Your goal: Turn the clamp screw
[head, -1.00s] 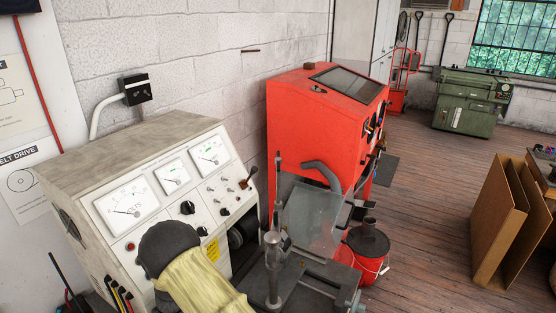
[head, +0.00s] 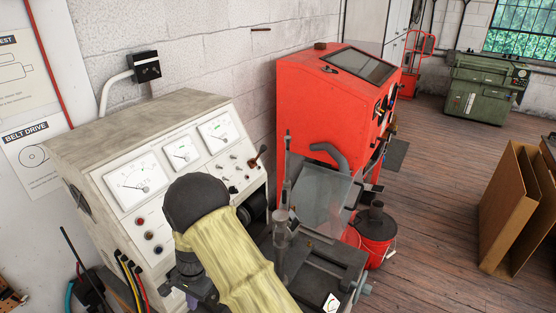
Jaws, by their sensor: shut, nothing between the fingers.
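My arm (head: 235,255), in a yellow sleeve with a dark round joint, crosses the lower middle of the head view. Its gripper end cannot be made out. A dark mechanical part (head: 184,268) shows at the left edge of the sleeve; I cannot tell whether it belongs to my arm or to the bench. Right of the sleeve a grey metal fixture with an upright post (head: 282,235) stands in front of a clear shield (head: 325,198). A pale round end (head: 365,290) sticks out at the fixture's right side. I cannot tell which part is the clamp screw.
A beige test bench (head: 130,140) with several gauges and knobs stands at the left, close to my arm. A red cabinet (head: 310,95) and a red bucket (head: 378,250) stand behind the fixture. Cardboard (head: 510,215) stands at the right. The wooden floor between is clear.

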